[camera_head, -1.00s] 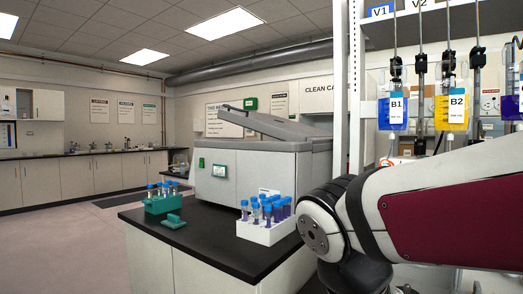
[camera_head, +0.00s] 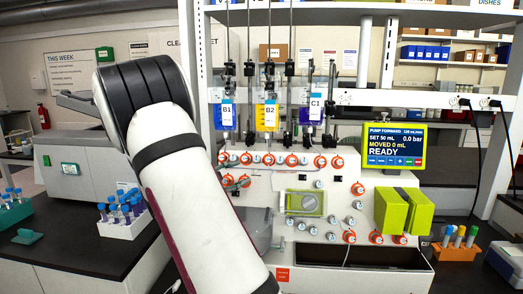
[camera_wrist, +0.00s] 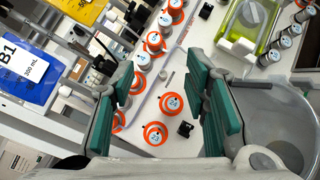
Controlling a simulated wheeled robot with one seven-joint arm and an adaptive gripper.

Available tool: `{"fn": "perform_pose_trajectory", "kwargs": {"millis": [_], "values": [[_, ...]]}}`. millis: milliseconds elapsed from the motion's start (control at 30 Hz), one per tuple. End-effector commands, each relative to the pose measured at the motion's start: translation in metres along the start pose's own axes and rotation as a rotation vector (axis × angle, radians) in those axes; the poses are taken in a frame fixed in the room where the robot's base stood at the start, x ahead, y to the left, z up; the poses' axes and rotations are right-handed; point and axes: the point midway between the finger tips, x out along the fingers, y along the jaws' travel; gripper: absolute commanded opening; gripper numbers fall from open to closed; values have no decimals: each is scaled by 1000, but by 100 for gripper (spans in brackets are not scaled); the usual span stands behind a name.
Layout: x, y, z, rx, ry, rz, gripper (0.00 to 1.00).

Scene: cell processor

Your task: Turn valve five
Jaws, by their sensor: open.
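Orange-rimmed valves with white caps run in a row (camera_head: 268,159) across the upper front of the white cell processor (camera_head: 345,205). Two more orange valves (camera_head: 236,180) sit lower at its left. The valve numbers are too small to read, so I cannot tell which is valve five. In the wrist view, my gripper (camera_wrist: 160,85) has its green-padded fingers apart and empty. It faces the panel. An orange valve (camera_wrist: 171,102) shows between the fingers, and another (camera_wrist: 155,132) is close below it. My gripper is out of sight in the head view; my arm rises at the left.
Bags B1 (camera_head: 224,116), B2 (camera_head: 266,117) and C1 (camera_head: 314,110) hang above the valves. A pump screen (camera_head: 393,146) reads READY. Green blocks (camera_head: 403,210) stand at the right. A clear cup (camera_wrist: 270,125) is beside the right finger. A tube rack (camera_head: 125,224) sits at the left.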

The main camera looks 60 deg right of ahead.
Motion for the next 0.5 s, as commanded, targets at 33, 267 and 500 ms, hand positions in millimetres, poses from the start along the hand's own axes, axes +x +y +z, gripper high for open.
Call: {"fn": "perform_pose_trajectory", "kwargs": {"millis": [33,267,500], "values": [[3,2,0,-12,1,17,42],[22,5,-4,-21,1,36,42],[67,6,-3,-20,0,34,42]]}}
